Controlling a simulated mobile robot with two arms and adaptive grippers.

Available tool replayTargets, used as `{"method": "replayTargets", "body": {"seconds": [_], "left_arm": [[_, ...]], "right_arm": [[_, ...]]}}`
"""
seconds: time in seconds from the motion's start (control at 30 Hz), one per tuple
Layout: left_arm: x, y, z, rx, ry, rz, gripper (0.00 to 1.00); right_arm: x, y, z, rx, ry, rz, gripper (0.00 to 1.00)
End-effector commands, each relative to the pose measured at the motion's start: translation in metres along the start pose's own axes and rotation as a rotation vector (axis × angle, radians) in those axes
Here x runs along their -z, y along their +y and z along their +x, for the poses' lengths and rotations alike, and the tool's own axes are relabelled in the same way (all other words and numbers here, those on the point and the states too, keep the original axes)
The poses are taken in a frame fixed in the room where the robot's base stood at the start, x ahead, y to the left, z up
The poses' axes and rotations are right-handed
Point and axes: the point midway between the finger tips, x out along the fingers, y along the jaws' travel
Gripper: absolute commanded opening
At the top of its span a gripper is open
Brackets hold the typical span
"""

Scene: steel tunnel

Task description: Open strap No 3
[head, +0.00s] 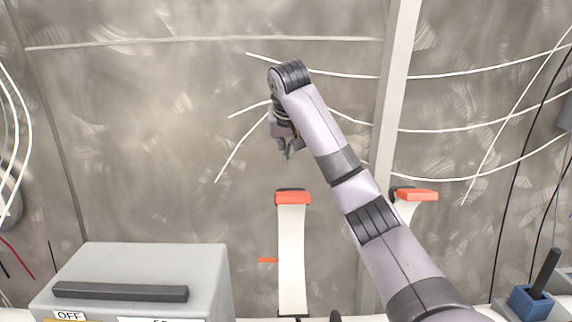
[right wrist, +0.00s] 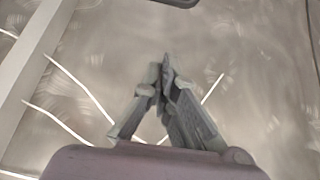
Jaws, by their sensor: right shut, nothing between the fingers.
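A white strap (head: 292,255) with a red end (head: 293,197) stands upright at the middle bottom of the head view. A second white strap (head: 405,211) with a red end (head: 417,195) shows to its right, partly hidden behind my right arm. No number is readable on either, so I cannot tell which is No 3. My right gripper (head: 283,158) points down, above the middle strap's red end in the picture and apart from it. In the right wrist view its fingers (right wrist: 161,66) are shut with nothing between them. My left gripper is not in view.
A grey box (head: 135,262) with a dark bar and an OFF label stands at lower left. A blue block with a black handle (head: 532,299) is at lower right. White cables run along the steel wall (head: 150,130). A pale upright post (head: 393,90) stands behind my arm.

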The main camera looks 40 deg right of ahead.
Motion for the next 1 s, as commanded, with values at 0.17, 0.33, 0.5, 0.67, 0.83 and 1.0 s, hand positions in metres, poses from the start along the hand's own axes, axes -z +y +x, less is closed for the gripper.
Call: {"method": "replayTargets", "body": {"seconds": [0.17, 0.33, 0.5, 0.67, 0.83, 1.0], "left_arm": [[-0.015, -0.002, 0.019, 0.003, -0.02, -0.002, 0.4], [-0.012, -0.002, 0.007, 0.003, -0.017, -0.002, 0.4], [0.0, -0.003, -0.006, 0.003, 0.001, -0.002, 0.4], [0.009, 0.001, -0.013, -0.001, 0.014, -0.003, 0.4], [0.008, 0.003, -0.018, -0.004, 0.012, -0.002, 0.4], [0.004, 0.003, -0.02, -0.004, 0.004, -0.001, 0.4]], "right_arm": [[-0.004, -0.003, 0.021, 0.005, -0.004, -0.001, 0.0], [-0.001, 0.001, 0.048, -0.006, -0.01, -0.002, 0.0], [-0.001, 0.0, 0.086, -0.005, -0.011, -0.003, 0.0], [-0.011, 0.0, 0.088, -0.001, -0.001, -0.004, 0.0], [-0.025, 0.0, 0.078, -0.002, -0.004, -0.004, 0.0], [-0.032, 0.0, 0.074, -0.001, -0.004, -0.002, 0.0]]}}
